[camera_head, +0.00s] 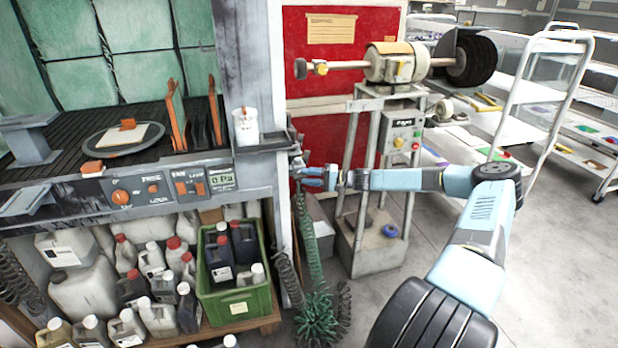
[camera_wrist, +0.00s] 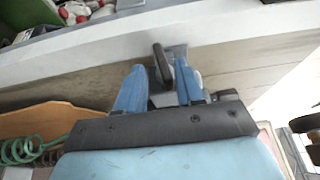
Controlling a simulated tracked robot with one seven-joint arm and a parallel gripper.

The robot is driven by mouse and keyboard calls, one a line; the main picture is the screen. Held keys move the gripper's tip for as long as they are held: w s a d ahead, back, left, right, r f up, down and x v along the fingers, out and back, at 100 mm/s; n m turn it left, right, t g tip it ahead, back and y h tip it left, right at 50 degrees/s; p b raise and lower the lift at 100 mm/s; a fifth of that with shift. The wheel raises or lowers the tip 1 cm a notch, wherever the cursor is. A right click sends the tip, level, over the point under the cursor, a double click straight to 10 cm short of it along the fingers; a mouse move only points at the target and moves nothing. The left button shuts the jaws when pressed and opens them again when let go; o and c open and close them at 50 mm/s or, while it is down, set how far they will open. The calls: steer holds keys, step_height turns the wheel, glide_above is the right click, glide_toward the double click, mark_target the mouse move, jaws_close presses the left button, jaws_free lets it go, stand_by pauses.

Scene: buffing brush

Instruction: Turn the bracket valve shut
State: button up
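The bracket valve shows in the wrist view as a dark lever handle (camera_wrist: 159,62) by a small grey bracket (camera_wrist: 178,53) on the pale post. In the head view the valve (camera_head: 297,167) is small, at the edge of the post beside the red panel. My gripper (camera_head: 312,178) reaches left to it there. In the wrist view my gripper (camera_wrist: 160,78) has its two blue fingers apart, with the lever between or just in front of their tips. I cannot tell whether either finger touches it. The lower part of the valve is partly hidden by the fingers.
Green and dark coiled hoses (camera_head: 316,305) hang below the valve. A green crate (camera_head: 234,303) of bottles stands to the left. A buffing machine on a metal stand (camera_head: 378,262) is close behind my arm. A white cup (camera_head: 246,126) sits on the ledge above.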

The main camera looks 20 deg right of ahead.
steer(key=shift+d+r, duration=0.1)
steer(key=shift+d, duration=0.05)
steer(key=v, duration=1.3)
steer(key=shift+s+d, duration=0.15)
steer(key=shift+d, duration=0.15)
